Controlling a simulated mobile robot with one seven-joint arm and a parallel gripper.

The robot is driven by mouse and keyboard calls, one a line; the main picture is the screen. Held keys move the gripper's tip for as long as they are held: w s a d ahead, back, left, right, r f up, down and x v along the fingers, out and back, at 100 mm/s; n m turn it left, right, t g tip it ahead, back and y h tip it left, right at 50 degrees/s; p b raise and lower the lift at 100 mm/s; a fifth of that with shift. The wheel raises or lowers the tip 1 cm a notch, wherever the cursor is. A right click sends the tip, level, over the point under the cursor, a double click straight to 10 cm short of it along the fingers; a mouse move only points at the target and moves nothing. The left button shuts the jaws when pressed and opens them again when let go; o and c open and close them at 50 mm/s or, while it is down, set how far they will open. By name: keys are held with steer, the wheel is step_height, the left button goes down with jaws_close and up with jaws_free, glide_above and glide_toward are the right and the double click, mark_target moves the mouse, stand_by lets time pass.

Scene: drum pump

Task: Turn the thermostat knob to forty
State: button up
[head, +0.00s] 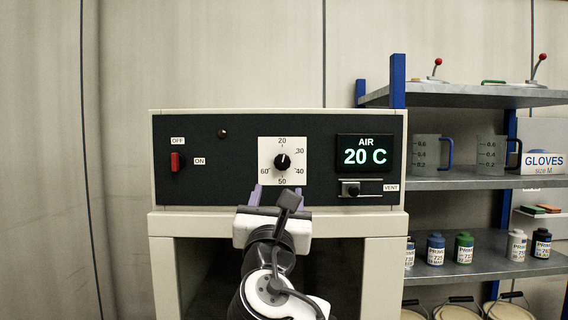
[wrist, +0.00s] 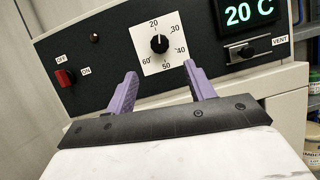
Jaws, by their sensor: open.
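The thermostat knob (head: 282,162) is a round black knob on a white square dial plate (head: 264,147) marked 20 to 60. Its pale pointer mark points up, close to 20; 40 is at the lower right. The knob also shows in the wrist view (wrist: 159,44). The display (head: 365,155) reads AIR 20 C. My gripper (head: 279,191) is in front of the panel, just below the dial. In the wrist view its purple fingers (wrist: 161,72) are spread apart with nothing between them. The knob lies beyond the fingertips, apparently untouched.
A red switch (head: 177,162) marked OFF and ON is left of the dial. A VENT slider (head: 351,189) is at the lower right, under the display. A blue-framed shelf (head: 450,183) with jugs and bottles stands to the right. The panel between switch and dial is mostly bare.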

mark_target(282, 165)
steer(key=p+x, duration=0.4)
steer(key=x, duration=0.6)
steer(key=shift+w, duration=0.15)
steer(key=c, duration=1)
